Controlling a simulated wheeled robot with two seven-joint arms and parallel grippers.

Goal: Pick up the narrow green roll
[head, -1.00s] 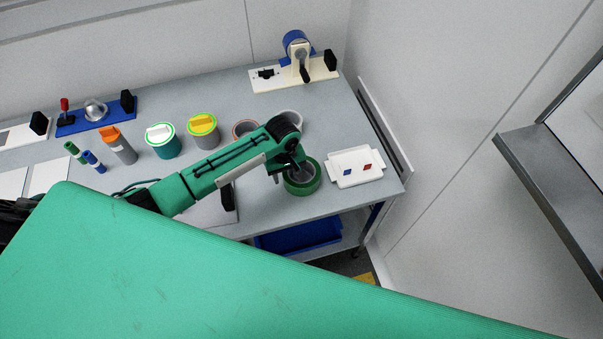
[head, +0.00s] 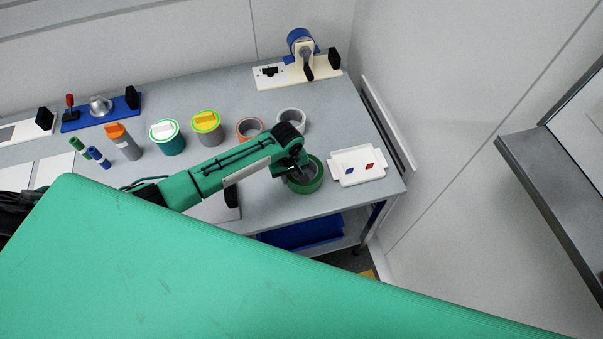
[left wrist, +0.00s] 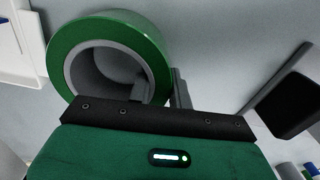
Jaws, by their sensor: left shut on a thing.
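The green roll (head: 309,186) stands on the grey table near its front right edge, its hole facing up. In the left wrist view the roll (left wrist: 143,35) is a green ring with a grey core. In the left wrist view my left gripper (left wrist: 158,88) has one finger inside the hole and the other outside, shut on the roll's wall. I cannot tell any gap between roll and table. My right gripper is not in view.
A white tray (head: 343,179) with a blue and a red piece lies just right of the roll. An orange roll (head: 240,128) and a pale roll (head: 303,117) stand behind my arm. Several canisters stand further left. A blue bin (head: 300,234) sits below the tabletop.

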